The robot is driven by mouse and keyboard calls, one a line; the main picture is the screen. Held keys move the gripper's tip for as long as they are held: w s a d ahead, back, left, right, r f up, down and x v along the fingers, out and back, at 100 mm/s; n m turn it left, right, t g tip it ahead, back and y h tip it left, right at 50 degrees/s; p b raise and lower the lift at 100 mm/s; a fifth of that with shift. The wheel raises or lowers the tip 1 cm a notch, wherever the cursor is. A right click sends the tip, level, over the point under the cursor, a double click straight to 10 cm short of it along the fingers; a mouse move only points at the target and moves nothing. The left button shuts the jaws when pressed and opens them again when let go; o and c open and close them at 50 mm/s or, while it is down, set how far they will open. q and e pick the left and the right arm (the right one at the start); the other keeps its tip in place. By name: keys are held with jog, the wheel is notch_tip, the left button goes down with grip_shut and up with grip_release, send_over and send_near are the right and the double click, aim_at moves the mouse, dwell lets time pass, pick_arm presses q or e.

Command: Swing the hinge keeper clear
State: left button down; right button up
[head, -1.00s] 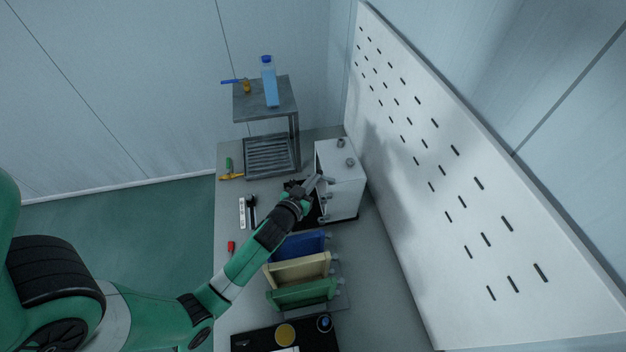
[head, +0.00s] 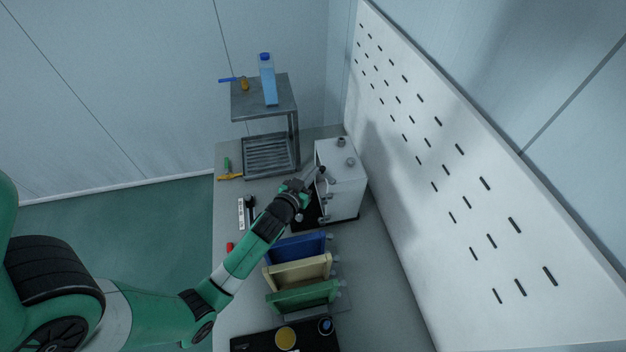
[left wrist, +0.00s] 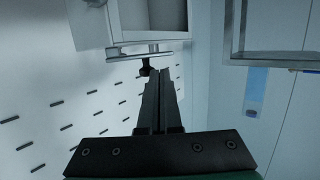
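A white box-shaped fixture (head: 345,190) stands on the bench against the slotted white panel, with small grey fittings on its top and front. In the left wrist view the fixture (left wrist: 112,22) is at the top, with a flat grey bar (left wrist: 140,48) along its edge and a dark knob (left wrist: 147,67) beside it. I cannot tell for sure which fitting is the hinge keeper. My left gripper (head: 312,178) is at the fixture's front. In the wrist view its fingers (left wrist: 159,74) are together, tips close to the knob; contact is unclear. My right gripper is not in view.
Blue, cream and green upright boards (head: 300,270) stand just in front of the fixture. A metal shelf (head: 262,105) with a blue bottle (head: 268,80) is behind it. Small tools lie at the bench's left edge. The slotted panel (head: 470,200) bounds the right.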

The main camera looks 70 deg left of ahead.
pick_arm(q)
jog(key=shift+w+a, duration=0.2)
jog(key=shift+a, duration=0.2)
dwell(0.5)
jog(key=s+d+r+p, duration=0.1)
jog(key=s, duration=0.5)
jog(key=s+d+r+p, duration=0.1)
jog(key=s+r+p, duration=0.1)
jog(key=s, duration=0.5)
jog(key=shift+s+d, duration=0.2)
jog(key=shift+d, duration=0.05)
jog(key=shift+r, duration=0.1)
